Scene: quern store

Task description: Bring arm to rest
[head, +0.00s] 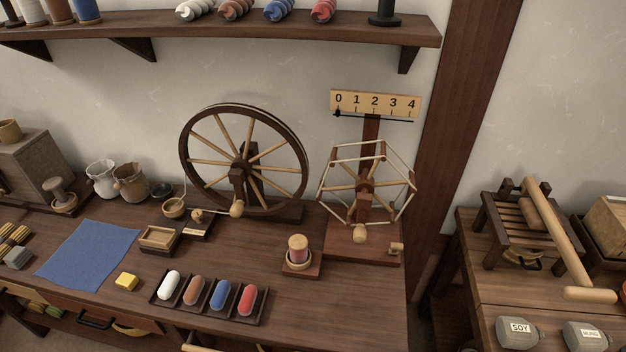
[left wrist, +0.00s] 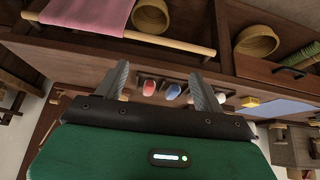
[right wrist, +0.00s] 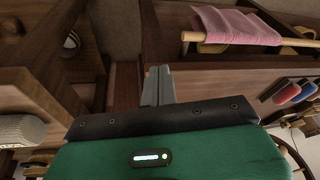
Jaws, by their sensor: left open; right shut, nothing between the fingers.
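My left gripper (left wrist: 164,84) shows in the left wrist view with its two grey fingers spread apart and nothing between them. Beyond the fingers is the workbench front, with the red, blue and white rolls of the tray farther back. My right gripper (right wrist: 157,84) shows in the right wrist view with its fingers together and empty. A bench with a pink cloth (right wrist: 236,26) on a rod lies to its right in that view, apart from it. Neither gripper shows in the head view.
The workbench (head: 350,300) carries a spinning wheel (head: 243,165), a skein winder (head: 365,190), a spool (head: 298,250), a dark tray (head: 261,310) of coloured rolls and a blue cloth (head: 88,255). A second table (head: 500,285) stands right, across a gap. A shelf (head: 230,28) runs above.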

